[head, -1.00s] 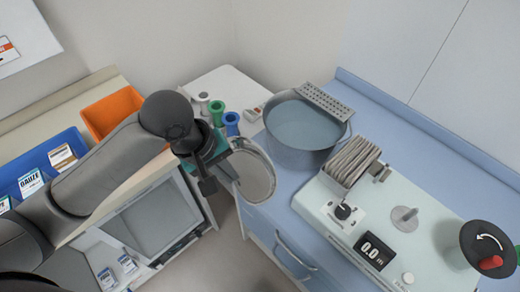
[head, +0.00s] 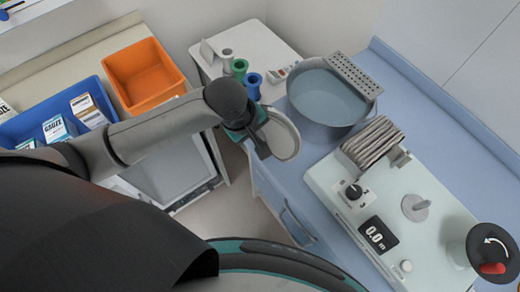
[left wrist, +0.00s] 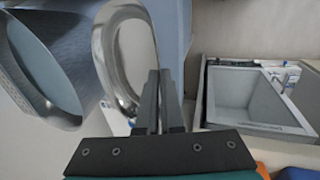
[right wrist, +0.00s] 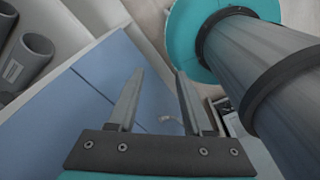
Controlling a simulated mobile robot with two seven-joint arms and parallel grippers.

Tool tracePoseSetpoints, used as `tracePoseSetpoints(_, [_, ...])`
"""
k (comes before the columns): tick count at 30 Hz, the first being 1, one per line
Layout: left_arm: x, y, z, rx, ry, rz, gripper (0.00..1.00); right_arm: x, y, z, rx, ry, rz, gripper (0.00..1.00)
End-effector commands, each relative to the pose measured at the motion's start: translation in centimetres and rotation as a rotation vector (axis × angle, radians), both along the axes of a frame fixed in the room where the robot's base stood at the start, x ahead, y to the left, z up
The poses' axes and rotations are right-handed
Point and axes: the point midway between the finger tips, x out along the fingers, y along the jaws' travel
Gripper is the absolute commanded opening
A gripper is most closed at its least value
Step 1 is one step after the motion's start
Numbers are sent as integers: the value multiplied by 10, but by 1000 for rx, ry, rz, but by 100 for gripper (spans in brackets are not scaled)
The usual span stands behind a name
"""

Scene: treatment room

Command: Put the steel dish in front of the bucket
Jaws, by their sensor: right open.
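The steel dish (head: 284,136) is a shiny round shallow dish, held tilted in the air by its rim. It also shows large in the left wrist view (left wrist: 104,52). My left gripper (head: 262,140) is shut on the dish's rim; its two fingers (left wrist: 158,98) are close together there. The grey metal bucket (head: 330,98) stands on the blue counter, just beyond and right of the dish in the head view. Its curved wall (left wrist: 62,45) shows left of the dish in the left wrist view. My right gripper (right wrist: 156,92) is open and empty, with blue cabinet fronts behind it.
A white cart (head: 262,45) with green and blue cups stands left. An orange bin (head: 142,75) and blue bin are farther left.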

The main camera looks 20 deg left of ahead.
Motion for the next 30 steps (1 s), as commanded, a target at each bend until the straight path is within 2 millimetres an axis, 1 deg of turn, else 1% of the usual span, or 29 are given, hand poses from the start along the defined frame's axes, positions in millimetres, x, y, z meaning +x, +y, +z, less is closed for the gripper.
tracePoseSetpoints(1, [0,0,-10,0,0,0,0,0,0,-3,0,0,0,50])
tracePoseSetpoints(7, [0,0,-26,-1,-2,0,0,0,1,-6,1,-1,0,50])
tracePoseSetpoints(12, [0,-1,-52,-1,1,1,0,1,1,-12,1,-2,0,50])
tracePoseSetpoints(15, [0,-1,-62,-1,-2,0,0,2,2,-14,3,-3,0,50])
tracePoseSetpoints(27, [0,-1,-66,-1,-2,0,0,4,4,-13,4,-6,-1,50])
tracePoseSetpoints(30, [0,0,-66,0,-2,-1,12,4,4,-13,4,-6,-1,50])
